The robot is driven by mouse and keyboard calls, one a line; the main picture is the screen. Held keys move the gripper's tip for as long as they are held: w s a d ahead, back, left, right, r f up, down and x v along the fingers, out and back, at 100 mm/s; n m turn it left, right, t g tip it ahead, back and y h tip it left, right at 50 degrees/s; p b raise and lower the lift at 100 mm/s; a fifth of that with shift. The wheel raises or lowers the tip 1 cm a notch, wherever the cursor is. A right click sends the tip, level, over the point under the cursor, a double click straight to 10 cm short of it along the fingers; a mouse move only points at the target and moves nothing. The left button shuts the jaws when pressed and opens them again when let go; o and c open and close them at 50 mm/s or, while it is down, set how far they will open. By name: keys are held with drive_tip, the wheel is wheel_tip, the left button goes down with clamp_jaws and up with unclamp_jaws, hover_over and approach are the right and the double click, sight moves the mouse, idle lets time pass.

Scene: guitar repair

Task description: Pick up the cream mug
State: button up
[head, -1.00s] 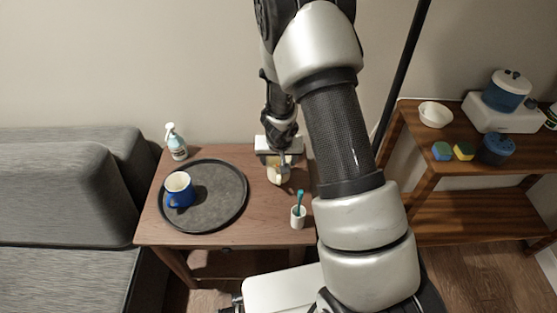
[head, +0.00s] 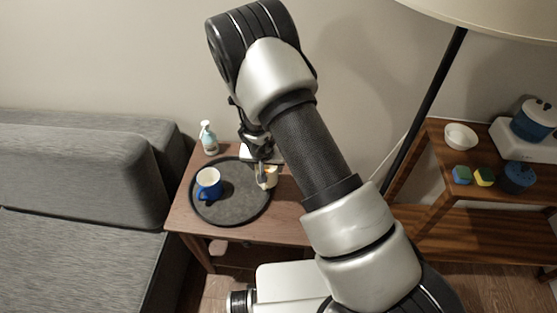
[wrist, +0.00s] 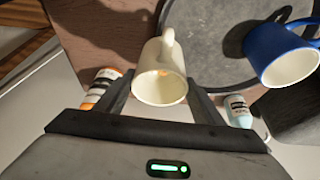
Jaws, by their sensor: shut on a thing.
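The cream mug (head: 269,178) is at the right rim of the dark round tray (head: 230,211) in the head view, partly hidden by my gripper (head: 262,168). In the wrist view the cream mug (wrist: 160,72) sits between the two fingers of my gripper (wrist: 160,100), its open mouth facing the camera and its handle pointing away. My gripper is shut on it. I cannot tell exactly how high it is above the table.
A pump bottle (head: 209,138) stands at the table's back left. An orange-and-white container (wrist: 101,88) shows in the wrist view. A shelf (head: 450,200) and a lamp (head: 490,18) are to the right.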

drive_tip(key=shift+w+a+p, duration=0.1)
drive_tip(key=shift+a+p, duration=2.6)
drive_tip(key=shift+p, duration=0.15)
drive_tip(key=shift+a, duration=0.15)
idle(0.8)
